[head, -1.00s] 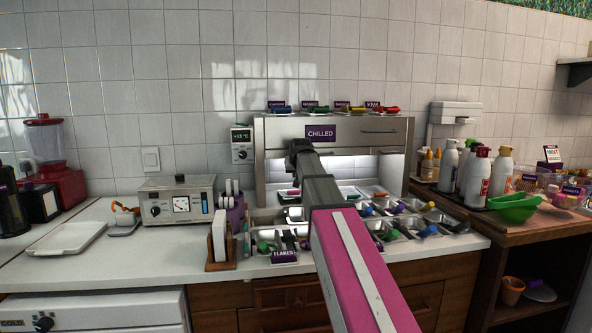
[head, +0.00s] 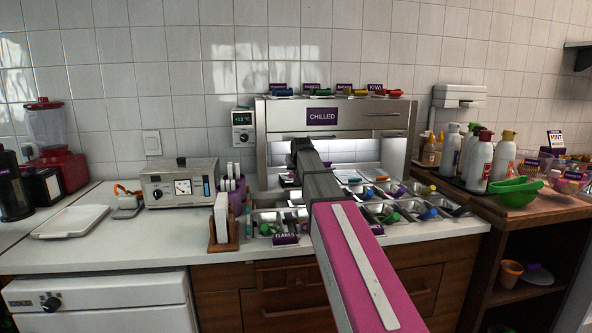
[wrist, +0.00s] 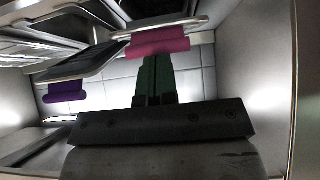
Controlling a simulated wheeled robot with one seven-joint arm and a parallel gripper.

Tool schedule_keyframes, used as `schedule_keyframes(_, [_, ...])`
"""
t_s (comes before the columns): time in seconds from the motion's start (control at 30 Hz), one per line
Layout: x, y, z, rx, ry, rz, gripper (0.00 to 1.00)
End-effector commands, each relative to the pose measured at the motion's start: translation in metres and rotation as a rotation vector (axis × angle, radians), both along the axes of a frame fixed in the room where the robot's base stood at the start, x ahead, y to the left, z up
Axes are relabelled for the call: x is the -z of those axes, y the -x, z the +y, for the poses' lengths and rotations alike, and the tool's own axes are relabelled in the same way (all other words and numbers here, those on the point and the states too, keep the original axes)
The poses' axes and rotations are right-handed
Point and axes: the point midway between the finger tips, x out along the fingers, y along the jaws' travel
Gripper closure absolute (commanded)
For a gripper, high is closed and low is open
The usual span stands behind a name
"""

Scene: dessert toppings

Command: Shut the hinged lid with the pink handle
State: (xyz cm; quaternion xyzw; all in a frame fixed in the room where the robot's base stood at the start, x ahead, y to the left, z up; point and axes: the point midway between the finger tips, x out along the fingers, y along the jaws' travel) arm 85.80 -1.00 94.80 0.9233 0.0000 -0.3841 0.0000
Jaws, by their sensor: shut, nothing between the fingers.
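In the wrist view the pink handle (wrist: 157,42) is a short bar along the edge of a raised metal lid (wrist: 160,24). My gripper (wrist: 155,60) has its dark green fingers together, with nothing between them. The fingertips show right at the pink handle; I cannot tell whether they touch it. A second raised lid (wrist: 85,64) with a purple handle (wrist: 63,92) stands to the left. In the head view my arm reaches into the chilled cabinet (head: 390,122), and my fingers and the pink handle are hidden there.
Cabinet walls close in on the wrist view's right side (wrist: 255,70). Small topping pans with coloured scoops (head: 380,208) fill the counter before the cabinet. A purple holder (head: 236,190) stands left, bottles (head: 478,160) right.

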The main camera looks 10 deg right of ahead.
Motion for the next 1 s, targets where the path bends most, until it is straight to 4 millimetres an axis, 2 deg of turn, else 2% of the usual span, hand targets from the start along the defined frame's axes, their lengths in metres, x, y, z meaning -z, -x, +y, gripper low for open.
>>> schedule_keyframes(0.3, [0.039,0.015,0.000,0.000,0.000,0.002,1.00])
schedule_keyframes(0.4, [0.046,0.016,0.000,0.000,0.000,0.001,1.00])
schedule_keyframes(0.8, [0.044,0.015,0.000,0.000,0.000,0.000,1.00])
schedule_keyframes(1.0, [0.023,0.016,0.000,0.000,0.000,-0.002,1.00])
